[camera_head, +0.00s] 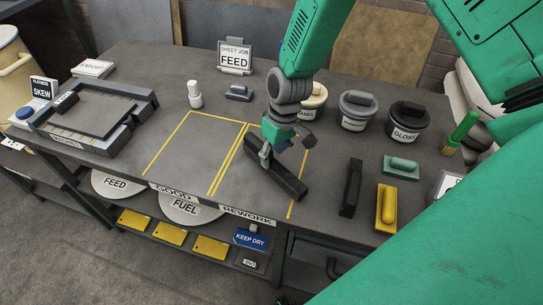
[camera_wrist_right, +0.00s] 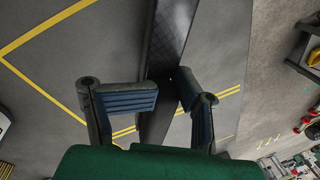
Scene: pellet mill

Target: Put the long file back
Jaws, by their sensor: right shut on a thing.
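My right gripper (camera_head: 283,143) is shut on a long dark bar, the long file (camera_head: 285,182), near the bar's far end. The bar slants over the REWORK area, close to its right yellow line. I cannot tell whether it touches the table. In the right wrist view the file (camera_wrist_right: 172,40) shows a cross-hatched face between the two blue-padded fingers of the gripper (camera_wrist_right: 170,92). Another long black bar (camera_head: 351,188) lies on the table to the right. My left gripper is not in view.
A yellow-based tool (camera_head: 386,208) and a green block (camera_head: 400,167) lie at the right. A grey tray fixture (camera_head: 95,118) is at the left. The GOOD area (camera_head: 190,155) is clear.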

